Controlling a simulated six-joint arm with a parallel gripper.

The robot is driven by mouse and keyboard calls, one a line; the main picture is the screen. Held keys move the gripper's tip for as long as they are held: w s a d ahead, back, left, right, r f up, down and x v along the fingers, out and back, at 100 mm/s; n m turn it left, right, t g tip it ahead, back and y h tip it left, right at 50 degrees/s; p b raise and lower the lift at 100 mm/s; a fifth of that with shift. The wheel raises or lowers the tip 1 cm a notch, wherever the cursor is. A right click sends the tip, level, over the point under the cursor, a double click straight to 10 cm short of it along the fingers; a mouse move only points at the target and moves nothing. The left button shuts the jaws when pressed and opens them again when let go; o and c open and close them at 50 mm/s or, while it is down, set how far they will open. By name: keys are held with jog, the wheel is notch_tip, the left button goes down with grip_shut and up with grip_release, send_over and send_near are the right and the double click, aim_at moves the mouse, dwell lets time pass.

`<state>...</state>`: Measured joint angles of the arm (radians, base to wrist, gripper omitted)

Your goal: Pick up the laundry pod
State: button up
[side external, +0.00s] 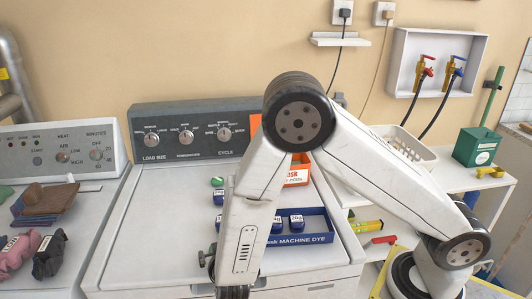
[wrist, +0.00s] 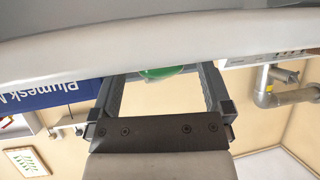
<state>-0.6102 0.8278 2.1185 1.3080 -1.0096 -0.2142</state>
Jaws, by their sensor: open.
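A small rounded green item (side external: 217,181), which looks like the laundry pod, lies on the white washer top in the side external view, left of my arm. In the wrist view a green rounded shape (wrist: 160,72) shows between the far ends of the fingers of my gripper (wrist: 158,78); it is partly cut off by a pale surface above it. The fingers are spread apart, and I cannot tell whether either touches it. In the side external view my arm hides most of the gripper.
A blue tray (side external: 302,239) marked MACHINE DYE holds small blue jars (side external: 296,222) right of my arm. An orange box (side external: 298,175) stands behind it, partly hidden. The control panel (side external: 187,139) rises at the back. The washer top's left side (side external: 150,225) is clear.

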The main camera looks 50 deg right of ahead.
jog(key=c, duration=1.3)
jog(key=shift+r, duration=0.1)
notch_tip(320, 180, up, 10)
dwell(0.3)
dwell(0.5)
